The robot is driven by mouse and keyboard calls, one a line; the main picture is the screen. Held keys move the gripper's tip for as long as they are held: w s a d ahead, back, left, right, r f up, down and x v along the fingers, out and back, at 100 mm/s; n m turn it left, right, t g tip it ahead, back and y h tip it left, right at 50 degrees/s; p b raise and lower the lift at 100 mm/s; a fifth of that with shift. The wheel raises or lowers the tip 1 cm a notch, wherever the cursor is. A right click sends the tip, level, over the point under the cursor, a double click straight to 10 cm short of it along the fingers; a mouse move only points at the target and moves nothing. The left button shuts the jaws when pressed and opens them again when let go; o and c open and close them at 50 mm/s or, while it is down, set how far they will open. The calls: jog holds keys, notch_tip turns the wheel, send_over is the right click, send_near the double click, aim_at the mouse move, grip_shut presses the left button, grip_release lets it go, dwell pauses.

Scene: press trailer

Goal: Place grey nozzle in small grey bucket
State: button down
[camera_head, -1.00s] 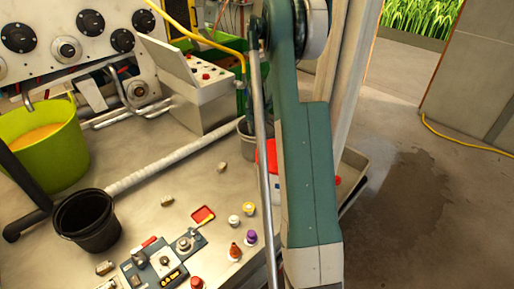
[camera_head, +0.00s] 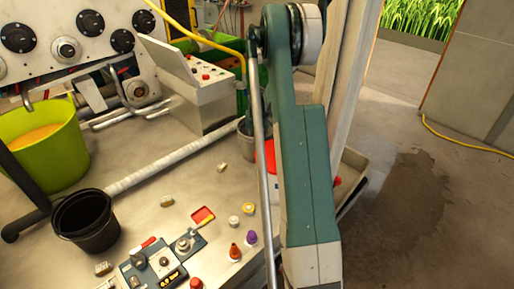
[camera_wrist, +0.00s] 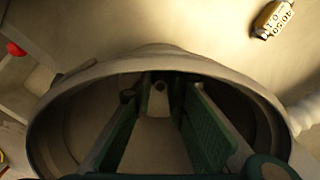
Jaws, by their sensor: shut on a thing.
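The small grey bucket (camera_head: 247,146) stands at the back of the bench in the head view, partly hidden behind my arm. Its rim fills much of the wrist view (camera_wrist: 60,92). My gripper (camera_wrist: 160,90) points down into the bucket's mouth, with its green fingers inside the outline of the rim. It is shut on a small greyish piece, which I take for the grey nozzle (camera_wrist: 158,103), seen dimly between the fingertips. How far it is above the bucket's bottom is hard to tell. The gripper is hidden in the head view.
A black bucket (camera_head: 86,238) and a green tub (camera_head: 68,160) stand at the left. A control box (camera_head: 200,100) and a white pipe (camera_head: 150,173) lie near the grey bucket. Small bottles, blocks and a valve panel (camera_head: 160,262) sit in front. A numbered block (camera_wrist: 273,19) lies beside the bucket.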

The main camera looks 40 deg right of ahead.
jog(key=shift+f, duration=0.15)
jog(key=c, duration=2.3)
grip_release()
jog(key=shift+r, duration=0.2)
notch_tip(320, 180, up, 12)
jog(key=p, duration=0.2)
jog(key=shift+a+r, duration=0.1)
